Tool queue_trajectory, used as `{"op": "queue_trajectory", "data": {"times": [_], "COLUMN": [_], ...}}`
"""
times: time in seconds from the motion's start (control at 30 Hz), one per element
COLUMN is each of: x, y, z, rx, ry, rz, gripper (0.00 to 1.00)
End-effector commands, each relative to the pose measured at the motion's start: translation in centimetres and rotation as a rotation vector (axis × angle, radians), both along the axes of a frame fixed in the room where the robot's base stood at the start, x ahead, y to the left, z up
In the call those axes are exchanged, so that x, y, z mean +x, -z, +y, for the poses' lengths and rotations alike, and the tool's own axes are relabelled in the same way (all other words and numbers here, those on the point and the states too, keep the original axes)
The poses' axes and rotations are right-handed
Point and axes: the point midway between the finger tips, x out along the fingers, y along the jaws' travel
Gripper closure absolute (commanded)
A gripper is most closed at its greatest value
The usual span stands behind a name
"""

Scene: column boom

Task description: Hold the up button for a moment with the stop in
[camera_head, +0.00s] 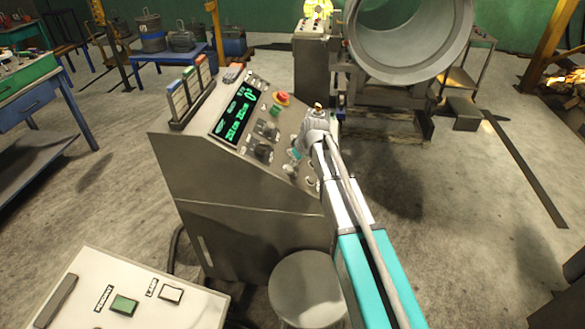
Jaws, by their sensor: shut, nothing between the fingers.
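A grey control console (215,160) stands in the middle with a sloping panel. A red mushroom button on a yellow collar (283,97), which looks like the stop, sits near the panel's top right; I cannot tell if it is pressed in. A green button (275,110) is just below it. Several dark and light controls lie lower on the panel, and their labels are too small to read, so I cannot pick out the up button. My gripper (294,154) is shut and empty at the panel's lower right; whether it touches a control is unclear. My wrist hides part of the panel's right edge.
A round stool (306,288) stands before the console. A pale panel (80,305) with green and white buttons is at the lower left. A large grey pipe (410,40) on a stand is behind. A blue table (165,50) stands at the back left. Floor at right is mostly clear.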

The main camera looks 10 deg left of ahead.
Motion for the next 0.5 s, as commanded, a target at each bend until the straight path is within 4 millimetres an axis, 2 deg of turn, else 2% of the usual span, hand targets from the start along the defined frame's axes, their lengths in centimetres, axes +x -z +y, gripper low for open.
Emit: {"op": "queue_trajectory", "data": {"times": [0.5], "x": [0.02], "y": [0.68], "z": [0.37], "rx": [0.000], "ry": [-0.001], "rz": [0.000], "gripper": [1.00]}}
